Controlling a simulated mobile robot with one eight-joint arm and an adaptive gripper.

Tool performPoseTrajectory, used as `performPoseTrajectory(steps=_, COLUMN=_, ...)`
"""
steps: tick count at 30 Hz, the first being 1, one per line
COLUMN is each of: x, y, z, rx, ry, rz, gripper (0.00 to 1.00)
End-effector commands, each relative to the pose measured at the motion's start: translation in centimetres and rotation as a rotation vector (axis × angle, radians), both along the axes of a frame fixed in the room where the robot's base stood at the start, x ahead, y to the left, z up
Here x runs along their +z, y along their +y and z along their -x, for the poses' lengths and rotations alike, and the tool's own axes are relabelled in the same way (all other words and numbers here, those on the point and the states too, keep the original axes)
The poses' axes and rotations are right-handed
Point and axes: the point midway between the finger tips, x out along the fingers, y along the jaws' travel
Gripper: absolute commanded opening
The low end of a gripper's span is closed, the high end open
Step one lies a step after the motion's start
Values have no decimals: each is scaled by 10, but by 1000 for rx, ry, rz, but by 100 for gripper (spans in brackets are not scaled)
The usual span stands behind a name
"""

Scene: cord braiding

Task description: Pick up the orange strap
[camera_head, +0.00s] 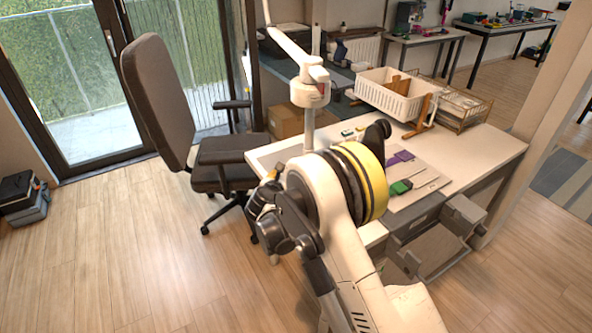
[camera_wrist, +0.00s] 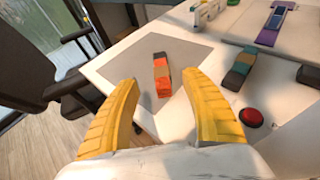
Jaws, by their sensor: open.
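The orange strap (camera_wrist: 162,78) shows in the wrist view as a short folded piece, orange with a darker, greyish part. It lies on a grey mat (camera_wrist: 190,58) near the corner of the white table. My gripper (camera_wrist: 168,92) is open, with its yellow fingers on either side of the strap in the picture and nothing between them. I cannot tell how far above the strap the fingertips are. In the head view my arm hides the gripper and the strap.
A red button (camera_wrist: 251,117), a teal and brown folded strap (camera_wrist: 239,68) and a purple item (camera_wrist: 272,25) lie to the right. In the head view, a white basket (camera_head: 395,94) stands at the table's back. An office chair (camera_head: 190,120) stands left of the table.

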Motion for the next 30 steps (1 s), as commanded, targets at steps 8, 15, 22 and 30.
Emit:
performPoseTrajectory(steps=8, x=-19, y=-8, z=-37, rx=-2, ry=1, rz=-2, gripper=54)
performPoseTrajectory(steps=15, x=-40, y=-15, z=-67, rx=-2, ry=0, rz=-1, gripper=54)
performPoseTrajectory(steps=22, x=-41, y=-16, z=-79, rx=-1, ry=1, rz=-2, gripper=54)
performPoseTrajectory(steps=30, x=-40, y=-16, z=-79, rx=-1, ry=1, rz=-2, gripper=16)
